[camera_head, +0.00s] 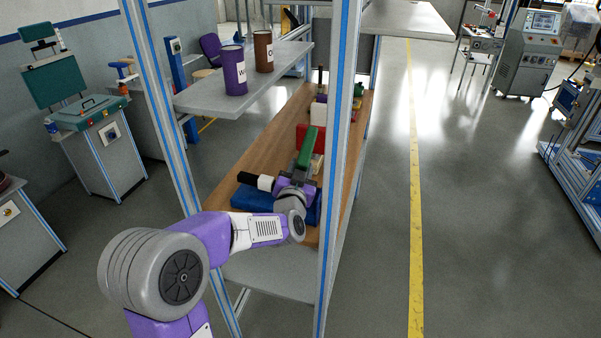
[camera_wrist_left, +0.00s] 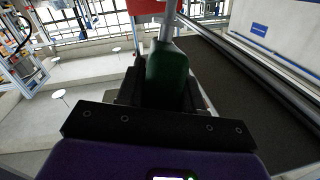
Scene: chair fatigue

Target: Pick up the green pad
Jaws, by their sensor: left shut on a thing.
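The green pad (camera_head: 308,146) is held by my left gripper (camera_head: 301,168), which is shut on it above the wooden shelf. The pad points away from the gripper, tilted upward in the head view. In the left wrist view the green pad (camera_wrist_left: 168,76) sits between the dark fingers, its lower part hidden by the gripper body. My right gripper is not in view.
The wooden shelf (camera_head: 258,150) also carries a blue block (camera_head: 250,199), a red block (camera_head: 303,135) and a white block (camera_head: 318,112). Frame posts (camera_head: 337,130) stand close to my arm. Purple (camera_head: 234,72) and brown (camera_head: 263,52) cans stand on the upper shelf.

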